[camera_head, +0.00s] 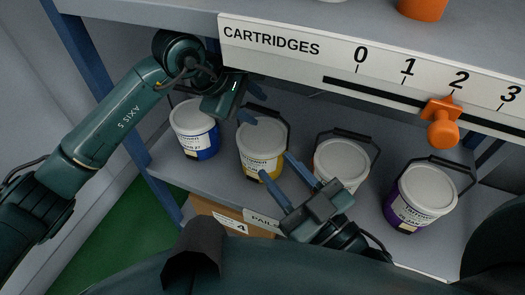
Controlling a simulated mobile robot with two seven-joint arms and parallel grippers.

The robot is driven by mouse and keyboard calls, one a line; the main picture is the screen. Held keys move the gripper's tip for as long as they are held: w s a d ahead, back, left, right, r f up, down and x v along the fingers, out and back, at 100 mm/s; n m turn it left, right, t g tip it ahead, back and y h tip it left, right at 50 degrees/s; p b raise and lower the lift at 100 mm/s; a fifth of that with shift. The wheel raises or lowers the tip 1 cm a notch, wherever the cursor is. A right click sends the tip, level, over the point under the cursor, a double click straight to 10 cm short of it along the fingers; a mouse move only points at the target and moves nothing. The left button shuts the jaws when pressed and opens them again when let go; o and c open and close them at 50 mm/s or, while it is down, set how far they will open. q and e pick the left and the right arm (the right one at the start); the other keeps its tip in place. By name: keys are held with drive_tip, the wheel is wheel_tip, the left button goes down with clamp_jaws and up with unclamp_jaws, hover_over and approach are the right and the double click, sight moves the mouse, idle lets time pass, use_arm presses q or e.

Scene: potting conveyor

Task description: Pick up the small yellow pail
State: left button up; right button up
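The small yellow pail (262,152) stands on the shelf, second from the left, with a white lid, a yellow-and-white label and a dark handle raised behind the lid. My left gripper (257,106) is open above the rear left of this pail's lid, beside the raised handle; I cannot tell whether it touches. My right gripper (280,168) is open and empty in front of the pail's lower right side. Its fingers point up and left, and one overlaps the pail's edge in the picture.
A blue pail (194,130) stands left of the yellow one. Another white-lidded pail (342,160) is to the right, partly hidden by my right gripper. A purple pail (422,196) is farther right. The cartridge panel (285,42) with an orange knob (441,122) overhangs the shelf.

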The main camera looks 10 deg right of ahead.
sight(261, 108)
use_arm(q)
drive_tip(key=shift+w+d, duration=0.1)
drive_tip(key=shift+d, duration=0.15)
drive_tip(key=b+x, duration=0.1)
drive_tip(key=x, duration=0.4)
clamp_jaws()
idle(1.2)
drive_tip(key=shift+r, duration=0.1)
